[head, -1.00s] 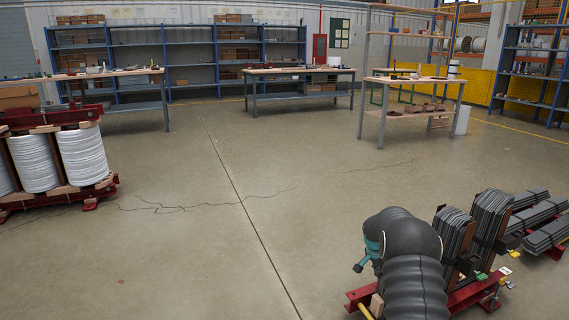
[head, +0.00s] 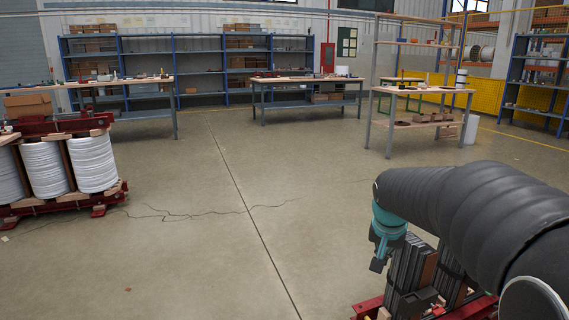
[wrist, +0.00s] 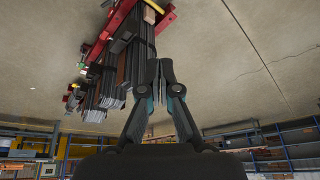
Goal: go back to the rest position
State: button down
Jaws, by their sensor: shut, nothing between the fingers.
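My gripper (head: 378,264) hangs below my dark ribbed arm at the right of the head view. It is in front of the stacked grey core sheets (head: 412,268). In the wrist view my gripper (wrist: 160,64) has its two fingers together with nothing between them. The stacked sheets (wrist: 130,65) on their red frame (wrist: 118,20) show to the left of the fingers there. I cannot tell the exact gap between fingers and stack. My arm hides much of the stack and its red base (head: 368,308) in the head view.
A red-framed transformer with white coils (head: 95,163) stands at the left. Workbenches (head: 305,78) and blue shelves (head: 175,65) line the back. A taller bench with an upper shelf (head: 412,92) is at the right.

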jog(key=s+a+n, duration=0.2)
jog(key=s+a, duration=0.1)
jog(key=s, duration=1)
jog(key=s+a+r+n+t+y+p, duration=0.1)
jog(key=s+a+n, duration=0.2)
jog(key=s, duration=0.9)
jog(key=shift+s+a+r+t+y, duration=0.3)
jog(key=shift+s+a, duration=0.1)
jog(key=shift+a, duration=0.15)
